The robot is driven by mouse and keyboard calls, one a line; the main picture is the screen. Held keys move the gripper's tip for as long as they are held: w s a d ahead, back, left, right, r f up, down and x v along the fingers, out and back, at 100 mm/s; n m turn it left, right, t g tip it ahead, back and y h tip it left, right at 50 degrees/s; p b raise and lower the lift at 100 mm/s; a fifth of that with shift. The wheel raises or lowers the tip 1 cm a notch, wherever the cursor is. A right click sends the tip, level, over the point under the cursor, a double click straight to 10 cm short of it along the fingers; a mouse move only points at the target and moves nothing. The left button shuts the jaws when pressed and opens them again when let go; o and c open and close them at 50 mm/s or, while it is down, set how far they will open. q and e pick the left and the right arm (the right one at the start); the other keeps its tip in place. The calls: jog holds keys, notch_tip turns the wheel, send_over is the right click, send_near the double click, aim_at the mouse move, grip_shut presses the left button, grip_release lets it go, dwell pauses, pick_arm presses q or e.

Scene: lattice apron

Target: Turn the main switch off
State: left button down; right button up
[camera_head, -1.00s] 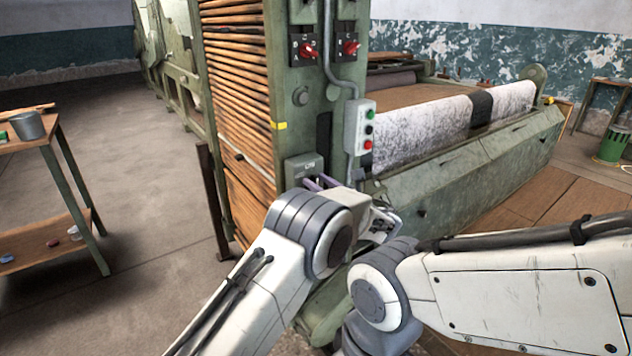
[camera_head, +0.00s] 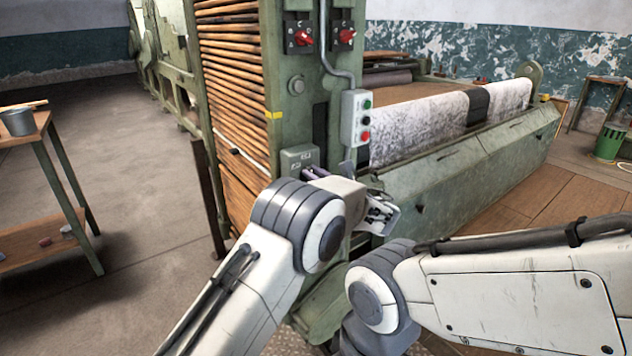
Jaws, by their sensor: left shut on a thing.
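A small grey switch box (camera_head: 299,159) is on the green machine post, low and just above my left wrist. My left gripper (camera_head: 317,173) is at its lower right edge. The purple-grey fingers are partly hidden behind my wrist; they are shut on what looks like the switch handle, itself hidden. Higher on the post are two red rotary knobs on black plates, a left knob (camera_head: 303,38) and a right knob (camera_head: 347,35). No readable label tells which one is the main switch.
A grey push-button box (camera_head: 356,118) with green, black and red buttons hangs on a conduit just above my left wrist. The green machine (camera_head: 460,165) extends right. A side table (camera_head: 42,134) with a bucket (camera_head: 17,122) stands left, with open floor between.

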pick_arm(q)
jog(key=f+n+b, duration=0.1)
jog(key=n+b, duration=0.3)
jog(key=b, duration=0.2)
jog(key=a+n+b, duration=0.1)
jog(key=n+b, duration=0.3)
jog(key=b, duration=0.2)
jog(key=s+f+n+b, duration=0.1)
jog(key=n+b, duration=0.4)
jog(key=b, duration=0.2)
jog(key=shift+s+a+f, duration=0.1)
jog(key=shift+a+f, duration=0.2)
jog(key=shift+n+b, duration=1.05)
jog(key=shift+n, duration=0.05)
jog(key=c, duration=0.9)
grip_release()
jog(key=shift+o, duration=0.2)
jog(key=p+v, duration=0.2)
jog(key=v, duration=0.8)
jog(key=shift+s, duration=0.2)
